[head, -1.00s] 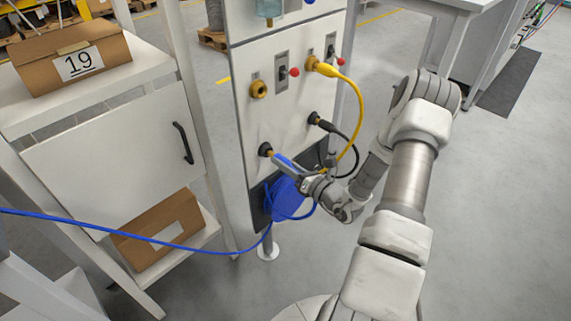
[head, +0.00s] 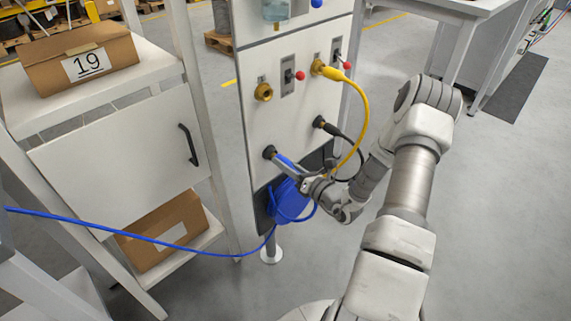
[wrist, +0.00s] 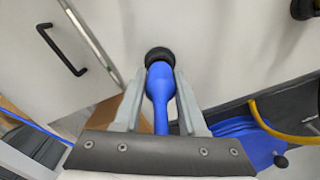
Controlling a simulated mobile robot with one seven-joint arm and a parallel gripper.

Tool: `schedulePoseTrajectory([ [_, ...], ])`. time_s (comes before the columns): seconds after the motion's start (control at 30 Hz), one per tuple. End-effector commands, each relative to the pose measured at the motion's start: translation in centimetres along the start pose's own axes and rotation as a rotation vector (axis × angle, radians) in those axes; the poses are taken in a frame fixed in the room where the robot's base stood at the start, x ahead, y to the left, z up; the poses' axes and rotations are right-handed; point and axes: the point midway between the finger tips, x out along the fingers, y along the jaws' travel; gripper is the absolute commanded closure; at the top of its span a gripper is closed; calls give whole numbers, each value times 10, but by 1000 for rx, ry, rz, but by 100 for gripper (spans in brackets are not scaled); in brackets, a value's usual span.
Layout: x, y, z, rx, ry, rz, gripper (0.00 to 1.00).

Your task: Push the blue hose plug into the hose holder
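The blue hose plug (wrist: 160,82) points into the black round hose holder (wrist: 158,56) on the white panel; the holder also shows in the head view (head: 269,152). The plug's front end is hidden inside the holder, and no brass tip shows between them. My gripper (wrist: 161,85) has one finger on each side of the plug, close against its wide part just in front of the panel. In the head view the gripper (head: 284,164) largely covers the plug. The blue hose runs back from the plug between the fingers.
A blue hose coil (head: 287,203) hangs below the holder. A yellow hose (head: 362,110) and a black cable (head: 345,135) hang from the panel just right of my gripper. A brass socket (head: 263,92) sits above. A shelf with boxes (head: 80,62) stands left.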

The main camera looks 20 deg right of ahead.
Motion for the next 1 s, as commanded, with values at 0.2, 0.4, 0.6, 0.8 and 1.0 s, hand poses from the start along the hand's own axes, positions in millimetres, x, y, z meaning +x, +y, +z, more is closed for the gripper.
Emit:
schedulePoseTrajectory([
  [0.2,0,0,0,-1,0,0,26],
  [0.4,0,0,0,0,1,-1,26],
  [0.6,-13,-1,1,-1,1,-3,26],
  [0.8,-54,0,2,2,0,-6,26],
  [1.0,-104,0,2,1,-1,-5,26],
])
